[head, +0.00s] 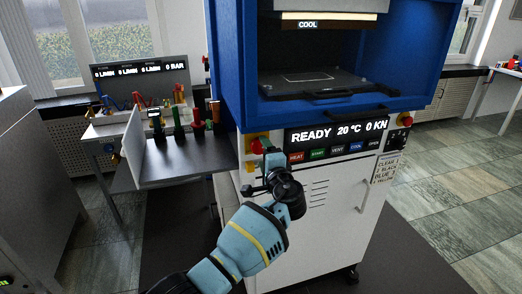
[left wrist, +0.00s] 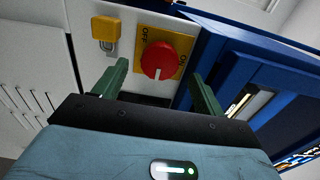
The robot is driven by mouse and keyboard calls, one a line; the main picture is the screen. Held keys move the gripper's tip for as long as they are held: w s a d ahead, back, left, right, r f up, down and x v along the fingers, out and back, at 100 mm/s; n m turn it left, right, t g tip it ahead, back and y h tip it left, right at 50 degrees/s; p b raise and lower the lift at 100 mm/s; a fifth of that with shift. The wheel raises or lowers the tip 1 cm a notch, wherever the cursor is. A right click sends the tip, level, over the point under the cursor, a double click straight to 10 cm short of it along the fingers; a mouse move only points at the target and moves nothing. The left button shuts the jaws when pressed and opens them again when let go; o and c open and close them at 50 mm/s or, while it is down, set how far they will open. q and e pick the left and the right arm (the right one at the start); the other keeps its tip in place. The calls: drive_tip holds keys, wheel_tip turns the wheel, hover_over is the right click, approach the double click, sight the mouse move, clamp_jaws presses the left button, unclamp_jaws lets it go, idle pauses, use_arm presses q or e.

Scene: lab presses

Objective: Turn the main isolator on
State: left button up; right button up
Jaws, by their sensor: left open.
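The main isolator is a red round knob (left wrist: 160,59) on a yellow plate (left wrist: 181,41) with OFF and ON lettering. A white mark shows at the knob's lower side in the left wrist view; I cannot tell surely which word it stands for. In the head view the isolator (head: 256,145) sits on the press cabinet's front left, partly hidden by my gripper. My left gripper (head: 271,154) is open and empty in front of it. In the left wrist view its green fingers (left wrist: 158,72) stand either side of the knob's lower part, seemingly not touching it.
A yellow padlock (left wrist: 105,31) hangs beside the isolator plate. The button panel (head: 335,133) reads READY, 20 °C, 0 KN. A grey side shelf (head: 190,166) with coloured fittings stands left of the press. A red button (head: 405,119) is at the panel's right. Floor is clear at right.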

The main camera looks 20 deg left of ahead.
use_arm(q)
drive_tip(key=shift+v, duration=2.15)
drive_tip(key=s+f+n+g+h, duration=0.1)
drive_tip(key=s+f+h, duration=0.2)
drive_tip(key=s+f, duration=0.55)
drive_tip(key=s+f+n+g+h, duration=0.15)
drive_tip(key=s+f, duration=0.35)
drive_tip(key=f, duration=0.6)
drive_tip(key=s+f+g+h, duration=0.2)
drive_tip(key=s+f+h, duration=0.3)
drive_tip(key=f, duration=0.5)
drive_tip(key=s+a+f+n, duration=0.1)
drive_tip(key=s+n, duration=0.1)
drive_tip(key=s, duration=0.8)
drive_tip(key=s+a+f+n+g+h, duration=0.1)
drive_tip(key=s+n, duration=0.1)
drive_tip(key=s, duration=0.8)
drive_tip(key=s+a+f+n+h+p, duration=0.1)
drive_tip(key=s+f+n, duration=0.1)
drive_tip(key=s, duration=0.8)
drive_tip(key=shift+a+n+g, duration=0.25)
drive_tip(key=shift+n+g, duration=0.1)
drive_tip(key=shift+n, duration=0.1)
drive_tip(key=shift+s+h, duration=0.1)
drive_tip(key=shift+h, duration=0.15)
